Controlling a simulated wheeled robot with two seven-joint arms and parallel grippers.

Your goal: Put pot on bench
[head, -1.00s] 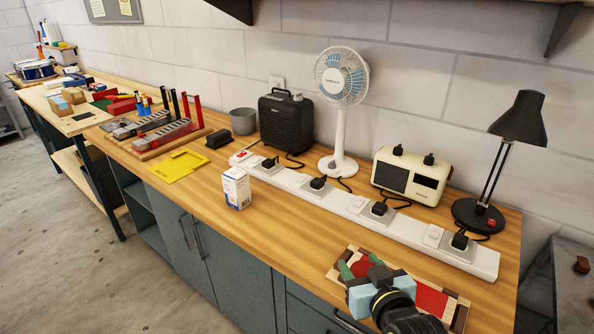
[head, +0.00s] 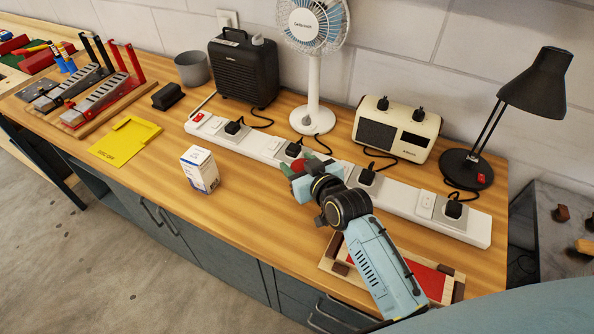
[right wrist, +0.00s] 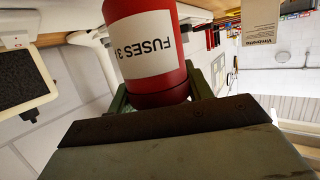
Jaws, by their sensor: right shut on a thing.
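My right gripper (head: 303,168) is shut on a red pot (right wrist: 155,80) with a white label reading "FUSES 3". The pot fills the top middle of the right wrist view, between the green fingers; its label appears upside down there. In the head view only a small red part of the pot (head: 299,164) shows, the rest hidden by my gripper. The gripper is over the wooden bench (head: 255,205), in front of the white power strip; I cannot tell whether the pot touches the bench. My left gripper is not in view.
A white box (head: 199,170) stands to the left. The long power strip (head: 262,147) with plugs runs behind. A fan (head: 313,95), black heater (head: 243,70), cream radio (head: 397,130) and black lamp (head: 480,120) stand at the back. A patterned board (head: 335,262) lies under my arm.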

